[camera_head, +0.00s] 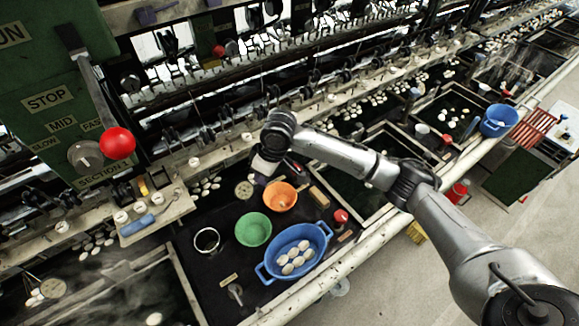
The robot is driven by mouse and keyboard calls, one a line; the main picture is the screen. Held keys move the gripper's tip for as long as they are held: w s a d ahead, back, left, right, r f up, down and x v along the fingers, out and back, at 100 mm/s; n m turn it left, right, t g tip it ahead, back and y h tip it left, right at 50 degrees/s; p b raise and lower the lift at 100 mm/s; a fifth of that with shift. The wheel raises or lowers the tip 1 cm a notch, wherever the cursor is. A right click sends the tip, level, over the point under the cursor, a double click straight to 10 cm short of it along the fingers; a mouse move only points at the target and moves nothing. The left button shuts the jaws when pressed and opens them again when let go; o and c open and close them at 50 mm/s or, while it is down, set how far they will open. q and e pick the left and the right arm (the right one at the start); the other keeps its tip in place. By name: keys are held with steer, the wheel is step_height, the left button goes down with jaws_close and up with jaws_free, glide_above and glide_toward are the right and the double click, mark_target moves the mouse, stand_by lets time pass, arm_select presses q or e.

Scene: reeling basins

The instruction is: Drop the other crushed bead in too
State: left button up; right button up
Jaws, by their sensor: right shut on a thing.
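My right gripper (271,176) points down just above and left of the orange bowl (280,196). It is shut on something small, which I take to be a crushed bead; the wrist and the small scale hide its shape. The orange bowl has a small paler patch inside that I cannot identify. A green bowl (254,230) stands in front of it and looks empty. A blue two-handled basin (266,267) holds several pale oval cocoons (294,257). My left gripper is out of view.
A white-rimmed round dish (207,240) stands left of the green bowl. A red-topped object (341,216) and a tan block (319,197) lie to the right. The green control box (50,110) with its red-knobbed lever stands at left. Machine rails run behind.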

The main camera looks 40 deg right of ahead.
arm_select(q)
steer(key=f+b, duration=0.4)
steer(key=b, duration=0.1)
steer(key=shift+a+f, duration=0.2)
arm_select(e)
steer(key=w+d+f+n, duration=0.1)
steer(key=d+f, duration=0.3)
steer(key=f, duration=0.3)
steer(key=d+f+n, duration=0.2)
steer(key=d+f, duration=0.2)
steer(key=f, duration=0.3)
steer(key=shift+w+d+g, duration=0.25)
steer(key=shift+w+g, duration=0.1)
steer(key=shift+g, duration=0.05)
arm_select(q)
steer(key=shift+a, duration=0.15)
arm_select(e)
steer(key=shift+r, duration=0.1)
steer(key=o, duration=0.6)
steer(key=shift+o, duration=0.2)
